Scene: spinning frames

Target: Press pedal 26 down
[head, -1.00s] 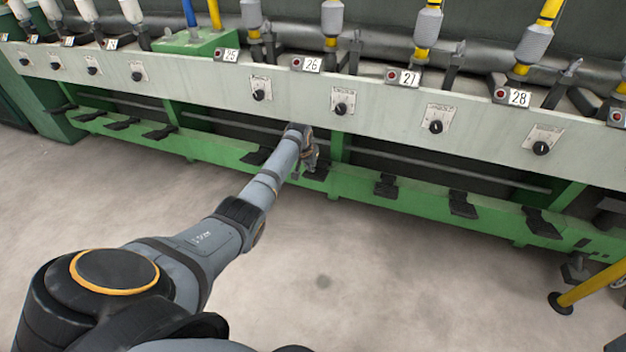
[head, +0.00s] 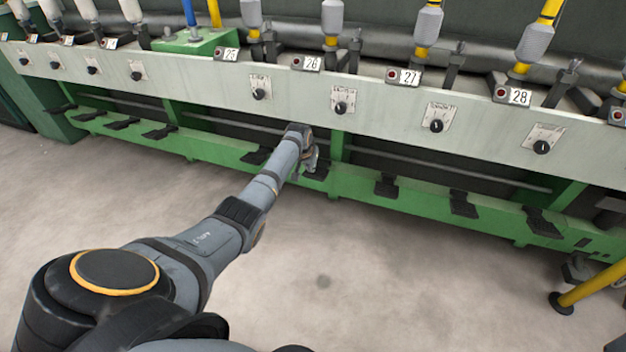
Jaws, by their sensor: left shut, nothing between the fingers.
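The label 26 (head: 311,64) sits on the top edge of the pale machine panel, with a knob (head: 342,100) below and slightly right of it. A black pedal (head: 318,173) on the green lower rail, roughly below that label, appears to be pedal 26. My left gripper (head: 310,167) is shut and empty, pointing down right at this pedal. Its wrist and fingers cover part of the pedal. I cannot tell whether the fingertips touch it or whether it is pressed. My right gripper is not in view.
Neighbouring pedals stick out of the green rail (head: 420,200): one to the left (head: 257,156), and others to the right, the closest here (head: 386,186). The pale panel (head: 200,84) overhangs the pedals. A yellow post (head: 592,288) stands at the lower right. The floor in front is clear.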

